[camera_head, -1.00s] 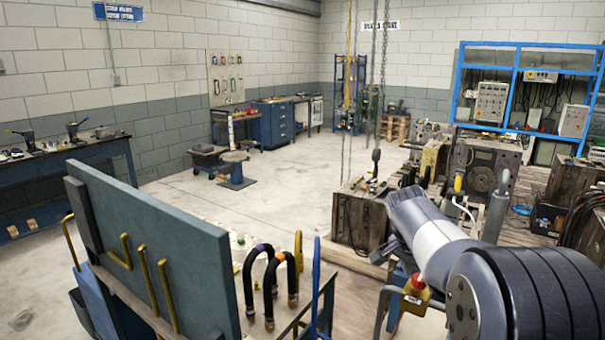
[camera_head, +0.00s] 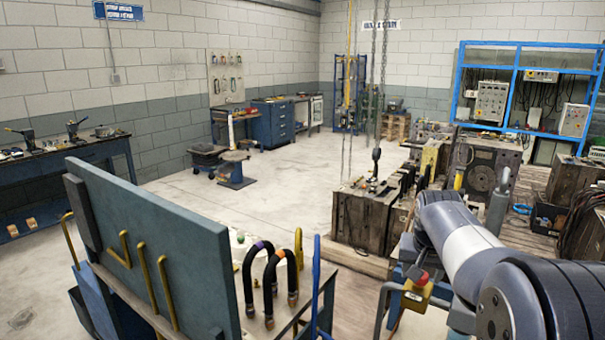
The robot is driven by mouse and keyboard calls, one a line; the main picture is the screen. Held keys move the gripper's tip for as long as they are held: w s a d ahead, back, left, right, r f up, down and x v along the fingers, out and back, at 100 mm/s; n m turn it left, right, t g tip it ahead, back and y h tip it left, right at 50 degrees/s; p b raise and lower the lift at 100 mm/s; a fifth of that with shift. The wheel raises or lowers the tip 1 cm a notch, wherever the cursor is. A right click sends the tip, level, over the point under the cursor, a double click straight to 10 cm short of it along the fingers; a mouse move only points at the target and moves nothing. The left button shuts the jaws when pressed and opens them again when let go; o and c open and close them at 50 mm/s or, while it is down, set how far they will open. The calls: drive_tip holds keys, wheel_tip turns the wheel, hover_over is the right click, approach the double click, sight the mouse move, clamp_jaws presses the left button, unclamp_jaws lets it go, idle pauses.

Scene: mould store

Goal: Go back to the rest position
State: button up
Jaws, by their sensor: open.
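My arm comes in from the lower right of the head view, its grey and white links reaching up and left towards the middle right. My gripper is not visible; the far end of the arm is hidden behind its own links. No held object can be seen.
A trolley with a blue upright panel (camera_head: 160,250) and curved black hoses (camera_head: 291,277) stands in front. A wooden-sided mould block (camera_head: 362,217) stands beyond the arm. A yellow control box with a red button (camera_head: 416,291) is close to the arm's left. The pale floor (camera_head: 285,190) at centre left is clear.

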drive_tip(key=shift+d+n+y+b, duration=0.1)
drive_tip(key=shift+n+y+b, duration=0.4)
drive_tip(key=shift+n, duration=1.1)
drive_tip(key=shift+d+n+y+b, duration=0.1)
drive_tip(key=shift+n+y+b, duration=0.15)
drive_tip(key=shift+n+y, duration=0.9)
drive_tip(key=shift+s+r+n+h, duration=0.2)
drive_tip(key=shift+r+n+h, duration=0.05)
drive_tip(key=shift+r, duration=0.2)
drive_tip(key=shift+s+r+n+h, duration=0.2)
drive_tip(key=shift+r, duration=0.25)
